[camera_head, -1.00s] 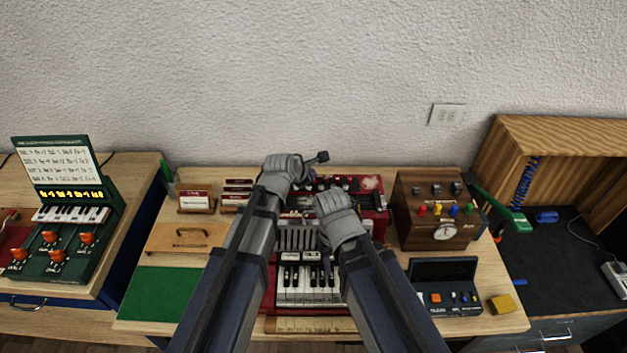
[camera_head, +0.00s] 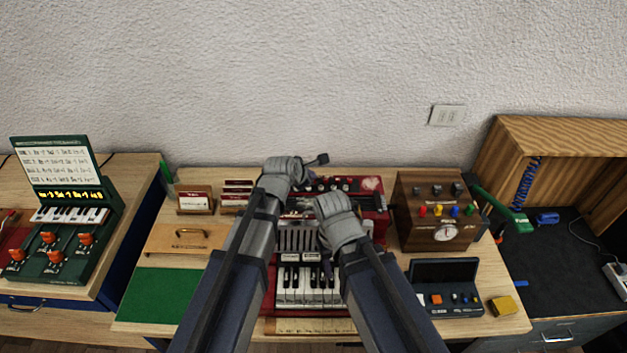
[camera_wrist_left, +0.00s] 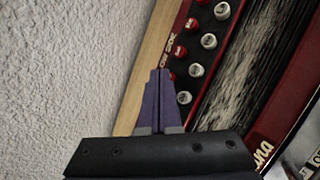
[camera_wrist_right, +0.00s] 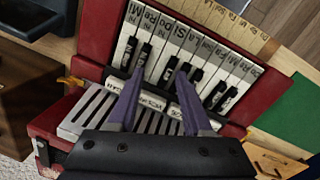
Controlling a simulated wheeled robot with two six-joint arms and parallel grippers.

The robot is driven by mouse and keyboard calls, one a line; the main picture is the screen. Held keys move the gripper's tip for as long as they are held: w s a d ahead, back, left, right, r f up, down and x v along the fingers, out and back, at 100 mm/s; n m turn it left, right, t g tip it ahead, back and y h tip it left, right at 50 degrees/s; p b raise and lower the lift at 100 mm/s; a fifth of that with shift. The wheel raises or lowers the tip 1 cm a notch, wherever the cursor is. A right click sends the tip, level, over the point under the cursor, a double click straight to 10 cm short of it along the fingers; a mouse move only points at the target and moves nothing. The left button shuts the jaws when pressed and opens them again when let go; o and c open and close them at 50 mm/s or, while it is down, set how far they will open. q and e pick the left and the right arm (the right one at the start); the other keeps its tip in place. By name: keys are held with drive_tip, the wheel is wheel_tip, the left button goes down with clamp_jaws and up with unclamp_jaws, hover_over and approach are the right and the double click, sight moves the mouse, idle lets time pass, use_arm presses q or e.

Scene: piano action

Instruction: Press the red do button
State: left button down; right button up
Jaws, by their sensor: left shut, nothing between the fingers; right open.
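The red accordion (camera_head: 371,186) lies on the wooden table under both arms. Its button side in the left wrist view shows a row of red buttons (camera_wrist_left: 180,51) beside a row of white buttons (camera_wrist_left: 196,70). I cannot read which red button is do. My left gripper (camera_wrist_left: 159,72) is shut and empty, its tips beside the lowest visible red button (camera_wrist_left: 172,76), which they partly hide. I cannot tell whether they touch it. My right gripper (camera_wrist_right: 160,72) is open and empty above the accordion's black and white keys (camera_wrist_right: 190,60), near the grille (camera_wrist_right: 100,110).
A brown box with coloured buttons and a dial (camera_head: 437,234) stands right of the accordion. A black case (camera_head: 447,303) and yellow block (camera_head: 503,306) lie in front of it. A green mat (camera_head: 158,295) and wooden board (camera_head: 165,242) are at left. The wall (camera_head: 300,80) is close behind.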

idle(0.3)
use_arm(q)
drive_tip(key=shift+r+p, duration=0.8)
drive_tip(key=shift+p, duration=0.05)
use_arm(e)
drive_tip(key=shift+r, duration=0.8)
use_arm(q)
drive_tip(key=shift+r, duration=0.1)
wheel_tip(320, 180, up, 5)
drive_tip(key=p, duration=0.5)
use_arm(e)
wheel_tip(320, 180, up, 5)
